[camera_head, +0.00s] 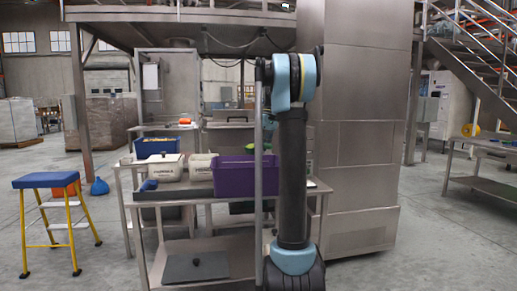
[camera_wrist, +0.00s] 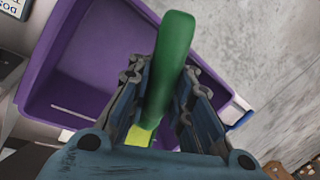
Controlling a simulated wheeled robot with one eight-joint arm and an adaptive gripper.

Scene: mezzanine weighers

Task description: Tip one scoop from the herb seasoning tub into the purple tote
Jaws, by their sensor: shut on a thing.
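In the wrist view my gripper (camera_wrist: 165,90) is shut on the green handle (camera_wrist: 172,50) of what looks like the scoop. A yellow-green part (camera_wrist: 138,136) shows beneath the fingers; the scoop's bowl and any load cannot be made out. The purple tote (camera_wrist: 55,97) lies below and beyond the gripper, and its visible inside looks empty. In the head view the purple tote (camera_head: 232,180) stands on the steel table, its right part hidden by my arm, as is my gripper. Two white lidded tubs (camera_head: 160,167) (camera_head: 200,166) stand left of it; I cannot tell which holds herb seasoning.
A blue bin (camera_head: 157,147) stands behind the tubs. A dark tray (camera_head: 170,192) lies at the table's front left. A grey lid-like plate (camera_head: 196,267) lies on the lower shelf.

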